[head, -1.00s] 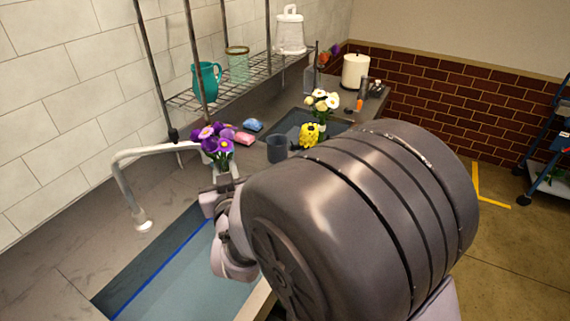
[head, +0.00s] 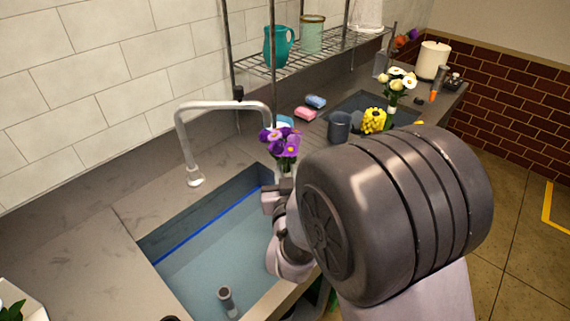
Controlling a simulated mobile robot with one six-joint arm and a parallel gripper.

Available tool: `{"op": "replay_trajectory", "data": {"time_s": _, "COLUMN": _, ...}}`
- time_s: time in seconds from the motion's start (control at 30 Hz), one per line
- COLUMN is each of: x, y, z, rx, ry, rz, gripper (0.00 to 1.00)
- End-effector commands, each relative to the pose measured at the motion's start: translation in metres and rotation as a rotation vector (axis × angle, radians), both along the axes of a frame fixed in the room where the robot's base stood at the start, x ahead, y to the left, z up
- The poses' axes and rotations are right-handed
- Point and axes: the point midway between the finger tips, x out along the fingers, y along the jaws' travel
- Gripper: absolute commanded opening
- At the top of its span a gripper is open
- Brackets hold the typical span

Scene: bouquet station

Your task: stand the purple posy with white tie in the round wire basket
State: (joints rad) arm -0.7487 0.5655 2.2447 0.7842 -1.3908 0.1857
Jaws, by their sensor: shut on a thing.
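The purple posy (head: 280,143) shows purple flowers with yellow centres in the head view. It is upright above the far right end of the sink. My gripper (head: 284,182) is at its lower part, shut on it. The stems and the white tie are mostly hidden by the gripper and my arm. I do not see a round wire basket for certain in this view.
The sink (head: 190,260) holds water with a grey cylinder (head: 227,298) standing in it. A curved tap (head: 185,130) rises behind it. A dark mug (head: 339,126), yellow flowers (head: 373,120) and white flowers (head: 401,82) are beyond. A wire shelf (head: 330,54) overhangs the counter.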

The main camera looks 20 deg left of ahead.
Motion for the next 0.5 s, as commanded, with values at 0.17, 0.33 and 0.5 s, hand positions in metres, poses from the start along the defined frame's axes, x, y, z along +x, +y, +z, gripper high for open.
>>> {"op": "replay_trajectory", "data": {"time_s": 0.17, "x": -0.001, "y": -0.002, "z": -0.022, "rx": 0.000, "ry": -0.001, "rz": 0.000, "gripper": 0.00}}
{"op": "replay_trajectory", "data": {"time_s": 0.33, "x": -0.001, "y": -0.003, "z": -0.037, "rx": 0.001, "ry": -0.001, "rz": -0.001, "gripper": 0.00}}
{"op": "replay_trajectory", "data": {"time_s": 0.5, "x": -0.002, "y": -0.005, "z": -0.051, "rx": 0.002, "ry": -0.002, "rz": -0.001, "gripper": 0.00}}
